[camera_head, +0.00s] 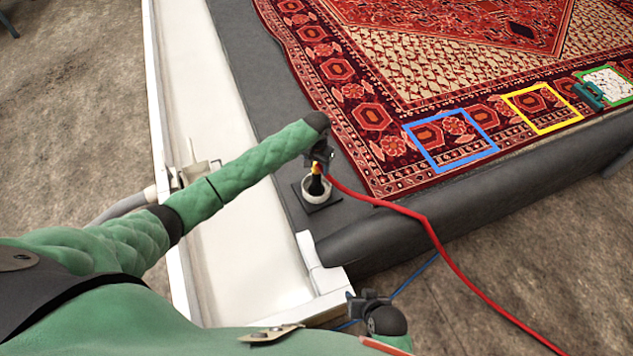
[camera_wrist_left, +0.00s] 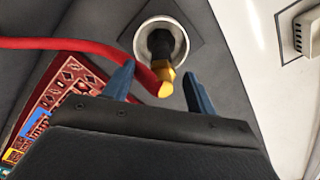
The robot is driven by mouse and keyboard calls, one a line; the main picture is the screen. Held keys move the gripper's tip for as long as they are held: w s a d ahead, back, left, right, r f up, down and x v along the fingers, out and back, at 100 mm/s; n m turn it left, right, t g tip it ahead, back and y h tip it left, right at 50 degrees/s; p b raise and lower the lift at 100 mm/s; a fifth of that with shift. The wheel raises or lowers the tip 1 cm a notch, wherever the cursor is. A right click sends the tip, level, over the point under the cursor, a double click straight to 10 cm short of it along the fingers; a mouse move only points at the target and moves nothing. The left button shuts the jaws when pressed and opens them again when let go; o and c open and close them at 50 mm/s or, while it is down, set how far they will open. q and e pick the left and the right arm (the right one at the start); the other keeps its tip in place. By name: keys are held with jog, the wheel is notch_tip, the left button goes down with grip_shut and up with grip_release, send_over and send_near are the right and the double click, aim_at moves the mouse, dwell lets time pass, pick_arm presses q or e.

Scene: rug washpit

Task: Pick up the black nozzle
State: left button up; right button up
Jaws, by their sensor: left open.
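The black nozzle (camera_head: 316,187) stands upright in a pale ring-shaped holder (camera_head: 307,192) on a dark square plate, on the grey edge beside the rug. A yellow fitting at its upper end joins a red hose (camera_head: 430,224). In the left wrist view the black nozzle (camera_wrist_left: 160,42) sits inside the ring, with the yellow fitting (camera_wrist_left: 165,80) pointing towards my gripper. My left gripper (camera_head: 318,160) is just above the nozzle and open. Its two blue fingers (camera_wrist_left: 159,72) appear on either side of the fitting and hose; contact cannot be told. My right gripper (camera_head: 370,302) is low in the head view, away from the nozzle.
The red hose runs right across the padded edge (camera_head: 480,195). A patterned rug (camera_head: 440,80) bears a blue frame (camera_head: 452,168), a yellow frame (camera_head: 542,130) and a green-framed patch (camera_head: 607,84) with a dark green tool. A white trough (camera_head: 208,90) lies left.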

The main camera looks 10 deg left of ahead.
aim_at(316, 171)
pick_arm(q)
jog(key=f, duration=0.1)
jog(key=w+f, duration=0.1)
jog(key=f, duration=0.1)
jog(key=shift+f, duration=0.2)
jog(key=shift+a+f, duration=0.1)
jog(key=shift+f, duration=0.55)
jog(key=c, duration=1)
